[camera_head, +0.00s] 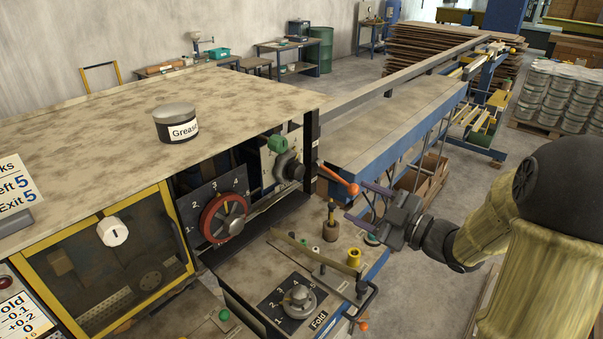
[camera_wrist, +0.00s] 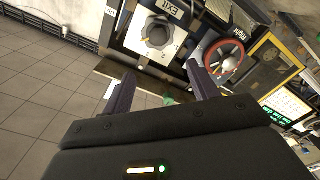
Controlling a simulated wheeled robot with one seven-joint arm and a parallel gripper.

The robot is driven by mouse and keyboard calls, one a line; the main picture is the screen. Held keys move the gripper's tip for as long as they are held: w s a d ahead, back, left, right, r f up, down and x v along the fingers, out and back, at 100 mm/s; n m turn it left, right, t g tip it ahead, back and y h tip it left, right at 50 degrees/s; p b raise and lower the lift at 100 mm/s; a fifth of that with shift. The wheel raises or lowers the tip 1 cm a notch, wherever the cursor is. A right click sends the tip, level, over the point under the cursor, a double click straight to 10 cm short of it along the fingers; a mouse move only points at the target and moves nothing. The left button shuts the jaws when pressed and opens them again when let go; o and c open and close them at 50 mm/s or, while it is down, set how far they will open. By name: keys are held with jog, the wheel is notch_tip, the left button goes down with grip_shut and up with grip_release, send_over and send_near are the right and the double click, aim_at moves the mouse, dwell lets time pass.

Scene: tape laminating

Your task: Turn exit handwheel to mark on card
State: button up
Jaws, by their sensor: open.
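The exit handwheel (camera_head: 290,167) is a grey wheel on a pale dial plate at the machine's far right end. In the wrist view the handwheel (camera_wrist: 158,36) sits beside an EXIT label (camera_wrist: 173,8). Its exact setting is too small to read. A white card (camera_head: 15,190) at the left edge is partly cut off and shows "Exit 5". My gripper (camera_head: 358,204) is open and empty, to the right of the handwheel and apart from it. In the wrist view its fingers (camera_wrist: 160,76) point toward the handwheel's panel.
An orange-tipped lever (camera_head: 338,179) stands between my gripper and the handwheel in the head view. A red handwheel (camera_head: 224,217) is on the left, and a Fold knob (camera_head: 298,300) in front. A grease tin (camera_head: 176,123) stands on the machine top. A blue-sided conveyor (camera_head: 390,125) extends behind.

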aim_at(300, 174)
jog(key=p+x, duration=0.6)
jog(key=x, duration=1)
jog(key=shift+w+r, duration=0.2)
jog(key=shift+w, duration=0.1)
jog(key=shift+w+a+p, duration=0.2)
jog(key=shift+w+p, duration=0.05)
jog(key=shift+p, duration=0.1)
jog(key=shift+w+f, duration=0.15)
jog(key=shift+d, duration=0.15)
jog(key=shift+s+a, duration=0.25)
jog(key=c, duration=1)
